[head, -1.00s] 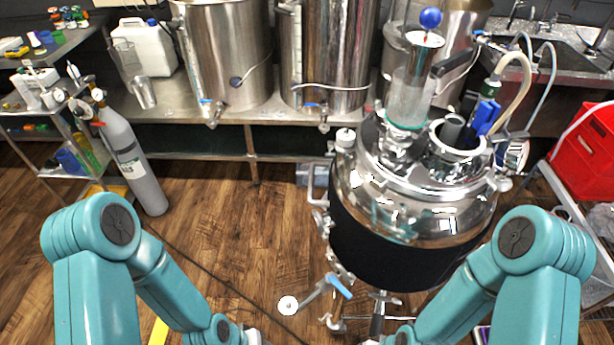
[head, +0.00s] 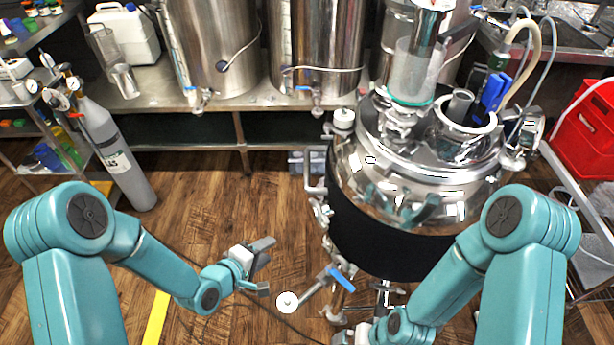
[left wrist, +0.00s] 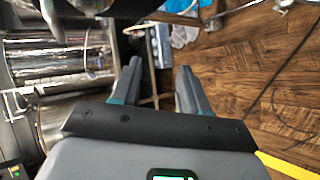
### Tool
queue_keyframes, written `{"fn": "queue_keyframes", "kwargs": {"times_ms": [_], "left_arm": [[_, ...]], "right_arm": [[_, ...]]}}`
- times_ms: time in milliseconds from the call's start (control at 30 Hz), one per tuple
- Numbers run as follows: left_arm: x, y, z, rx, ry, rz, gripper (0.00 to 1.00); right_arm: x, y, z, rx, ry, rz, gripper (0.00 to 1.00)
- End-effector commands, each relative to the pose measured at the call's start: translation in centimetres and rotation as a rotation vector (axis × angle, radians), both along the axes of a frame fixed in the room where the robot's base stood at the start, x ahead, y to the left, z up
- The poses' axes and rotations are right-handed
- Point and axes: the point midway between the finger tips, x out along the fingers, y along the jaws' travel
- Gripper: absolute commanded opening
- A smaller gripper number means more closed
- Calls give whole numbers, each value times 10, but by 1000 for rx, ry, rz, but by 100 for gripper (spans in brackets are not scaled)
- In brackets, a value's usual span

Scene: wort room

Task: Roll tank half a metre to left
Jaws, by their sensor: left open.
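The tank (head: 395,225) is a shiny steel vessel with a black jacket, upright right of centre in the head view. Fittings, a clear cylinder and hoses crowd its lid (head: 425,150). A side handle (head: 314,175) and a blue-levered valve (head: 340,279) are on its left side. Its lower legs are partly hidden by my right arm. My left gripper (head: 264,268) is open and empty, left of the tank and apart from it. Its two spread fingers (left wrist: 160,82) show in the left wrist view with nothing between them. My right gripper (head: 352,334) is only partly visible at the bottom edge, low by the tank's base.
Wooden floor (head: 215,215) is open left of the tank, with a dark cable and yellow tape (head: 156,318). A grey gas cylinder (head: 118,155) stands far left. A steel bench (head: 160,100) with large kettles runs behind. A red crate (head: 585,130) is at right.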

Motion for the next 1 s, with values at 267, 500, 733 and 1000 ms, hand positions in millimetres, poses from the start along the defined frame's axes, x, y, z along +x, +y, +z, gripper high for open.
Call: {"fn": "queue_keyframes", "kwargs": {"times_ms": [267,500,733,1000], "left_arm": [[69,0,54,-481,-361,-71,44],[74,5,67,-518,-444,-130,44],[92,-14,73,-516,-448,-137,44],[137,-59,81,-516,-447,-136,44]], "right_arm": [[-1,0,-116,0,1,-1,100],[0,0,-143,0,0,0,100],[0,0,-143,0,0,0,100],[0,0,-149,0,0,0,100]]}}
